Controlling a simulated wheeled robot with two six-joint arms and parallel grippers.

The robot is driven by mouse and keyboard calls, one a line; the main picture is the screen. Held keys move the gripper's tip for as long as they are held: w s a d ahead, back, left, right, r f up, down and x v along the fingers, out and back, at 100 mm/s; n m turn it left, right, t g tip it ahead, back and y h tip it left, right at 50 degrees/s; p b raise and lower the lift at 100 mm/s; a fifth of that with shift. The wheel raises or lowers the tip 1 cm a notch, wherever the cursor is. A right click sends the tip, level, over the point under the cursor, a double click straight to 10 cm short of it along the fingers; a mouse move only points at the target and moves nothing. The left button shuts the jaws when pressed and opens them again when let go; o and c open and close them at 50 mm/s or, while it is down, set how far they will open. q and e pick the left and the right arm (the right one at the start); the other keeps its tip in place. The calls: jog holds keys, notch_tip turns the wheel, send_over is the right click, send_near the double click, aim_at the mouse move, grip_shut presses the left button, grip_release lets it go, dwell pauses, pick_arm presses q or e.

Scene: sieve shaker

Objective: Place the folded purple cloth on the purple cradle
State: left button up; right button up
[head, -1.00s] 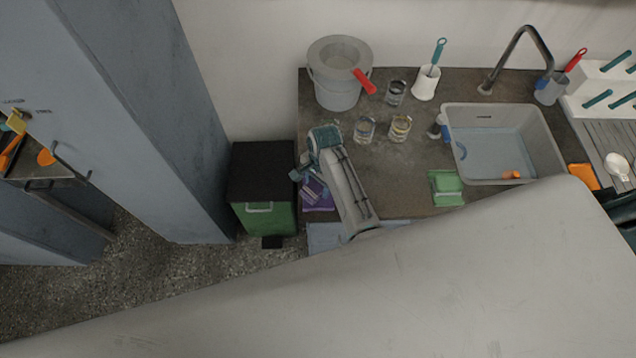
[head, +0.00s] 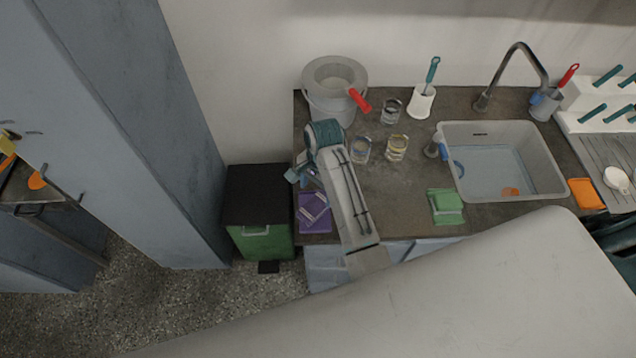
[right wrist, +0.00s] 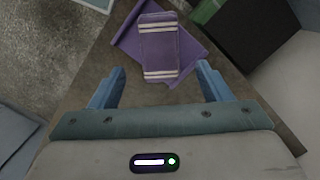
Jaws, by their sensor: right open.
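The folded purple cloth (head: 314,208), with pale stripes near its ends, lies on the purple cradle (right wrist: 196,49) at the counter's front left corner. In the right wrist view the cloth (right wrist: 170,45) sits over the cradle, turned at an angle to it, with cradle corners showing on both sides. My right gripper (head: 299,177) is open and empty, just behind the cloth in the head view. In the right wrist view its two blue fingers (right wrist: 161,80) stand apart, with the cloth beyond them. My left gripper is not in view.
A green bin (head: 264,240) with a black lid stands left of the counter. Several glasses (head: 396,147), a grey bucket (head: 325,105) and a green cloth (head: 445,205) are on the counter. A grey basin (head: 540,180) of water stands to the right.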

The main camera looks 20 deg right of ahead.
aim_at(319, 202)
jog(key=shift+w+d+r+p, duration=0.1)
jog(key=shift+d+r+p, duration=0.1)
jog(key=shift+r, duration=0.85)
jog(key=shift+d+r+p, duration=0.1)
jog(key=shift+r+p, duration=0.1)
jog(key=shift+r, duration=0.85)
